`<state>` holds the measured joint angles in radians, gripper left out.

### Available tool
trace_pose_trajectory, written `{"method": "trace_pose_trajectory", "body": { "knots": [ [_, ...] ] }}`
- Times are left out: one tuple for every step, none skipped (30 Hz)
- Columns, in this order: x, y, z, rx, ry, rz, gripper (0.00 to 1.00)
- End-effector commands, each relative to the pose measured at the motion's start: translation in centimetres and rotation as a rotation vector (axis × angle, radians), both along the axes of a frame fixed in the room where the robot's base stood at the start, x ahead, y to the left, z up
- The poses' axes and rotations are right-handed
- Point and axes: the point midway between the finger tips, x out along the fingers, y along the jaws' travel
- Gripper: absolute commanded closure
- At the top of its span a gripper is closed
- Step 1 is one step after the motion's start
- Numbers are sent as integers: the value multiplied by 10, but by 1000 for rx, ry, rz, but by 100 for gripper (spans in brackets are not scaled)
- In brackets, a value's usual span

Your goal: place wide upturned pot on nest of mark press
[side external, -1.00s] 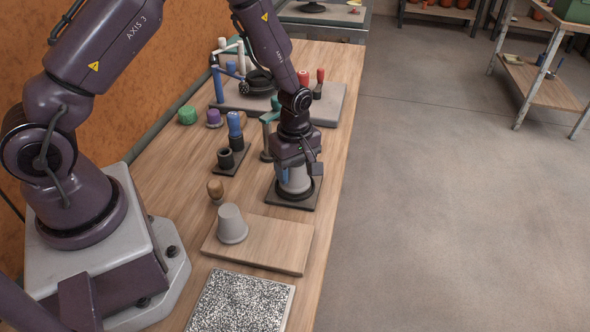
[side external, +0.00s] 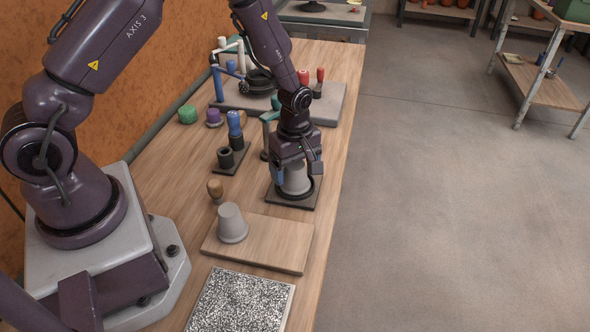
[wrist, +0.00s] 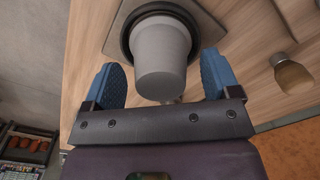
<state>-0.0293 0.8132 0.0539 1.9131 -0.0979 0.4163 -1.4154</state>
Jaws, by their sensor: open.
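A wide grey upturned pot (side external: 296,179) sits within the dark round nest (side external: 289,201) of the mark press, whose base plate lies on the bench. The wrist view shows the pot (wrist: 161,55) upside down with the dark nest ring (wrist: 126,38) around its rim. My gripper (side external: 297,175) is at the pot, with its blue fingers (wrist: 160,85) apart on either side and gaps between them and the pot. The press's green-topped post (side external: 265,140) stands just behind my gripper, partly hidden.
A second, narrower grey upturned pot (side external: 232,224) stands on a wooden board (side external: 270,257) in front. A wooden-handled tool (side external: 215,189) is beside it. A stand with a blue-handled stamp (side external: 234,123) is to the left. A speckled slab (side external: 240,302) lies nearest.

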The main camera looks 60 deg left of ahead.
Motion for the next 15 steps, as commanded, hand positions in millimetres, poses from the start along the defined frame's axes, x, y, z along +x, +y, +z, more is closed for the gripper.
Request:
{"method": "trace_pose_trajectory", "body": {
  "knots": [
    [1, 0, 10, 1, -5, -1, 18],
    [1, 0, 15, 1, -6, -1, 18],
    [1, 0, 24, 0, -6, -2, 18],
    [1, 0, 30, 0, -7, -2, 18],
    [1, 0, 37, 1, -6, -2, 18],
    [1, 0, 46, 1, -7, -2, 18],
    [1, 0, 53, 1, -6, -2, 18],
    [1, 0, 60, 0, -6, -2, 18],
    [1, -1, 68, 0, -7, -2, 18],
    [1, 0, 74, 0, -5, -2, 18],
    [1, 0, 80, 0, -6, -1, 18],
    [0, 0, 87, 0, -5, -1, 18],
    [0, 0, 91, 0, -5, -1, 18],
    [0, 0, 95, 0, -3, -1, 18],
    [0, 0, 100, 0, -4, -2, 18]
  ]
}}
